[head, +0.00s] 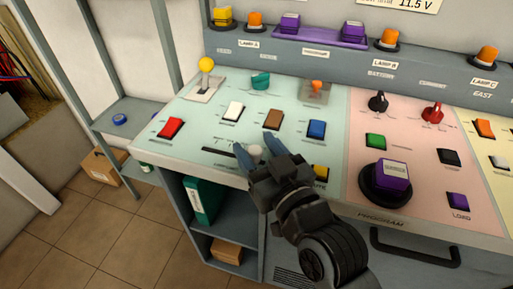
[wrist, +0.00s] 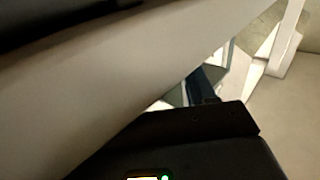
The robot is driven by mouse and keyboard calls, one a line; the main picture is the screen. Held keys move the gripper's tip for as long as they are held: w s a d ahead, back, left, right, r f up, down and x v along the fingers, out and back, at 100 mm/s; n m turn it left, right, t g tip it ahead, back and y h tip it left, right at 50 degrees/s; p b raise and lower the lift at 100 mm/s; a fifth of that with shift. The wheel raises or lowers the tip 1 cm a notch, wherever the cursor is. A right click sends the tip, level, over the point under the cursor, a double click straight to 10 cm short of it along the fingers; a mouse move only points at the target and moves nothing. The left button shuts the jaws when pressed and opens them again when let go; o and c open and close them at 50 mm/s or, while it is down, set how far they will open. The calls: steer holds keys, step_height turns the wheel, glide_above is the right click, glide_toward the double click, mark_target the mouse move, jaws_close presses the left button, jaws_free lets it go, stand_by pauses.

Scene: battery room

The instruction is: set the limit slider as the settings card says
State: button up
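The settings card (head: 400,4) is cut off by the top edge in the head view; "11.5 V" is readable on it. The limit slider's dark slot (head: 219,150) lies near the front edge of the pale green panel. A pale round knob (head: 256,152), apparently the slider's, shows at the right end of the visible slot. My gripper (head: 257,143) is over that end, its two blue fingers apart with the knob seen between them. I cannot tell whether they touch it. My gripper hides part of the panel there. The wrist view shows mostly a blurred pale surface and dark parts.
A red button (head: 171,127), white button (head: 233,110), brown button (head: 273,119) and blue button (head: 317,129) surround the slider area. A yellow-balled lever (head: 206,65) stands at the back left.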

steer(key=b+v, duration=0.1)
steer(key=v, duration=0.6)
steer(key=shift+s, duration=0.35)
steer(key=shift+d, duration=0.15)
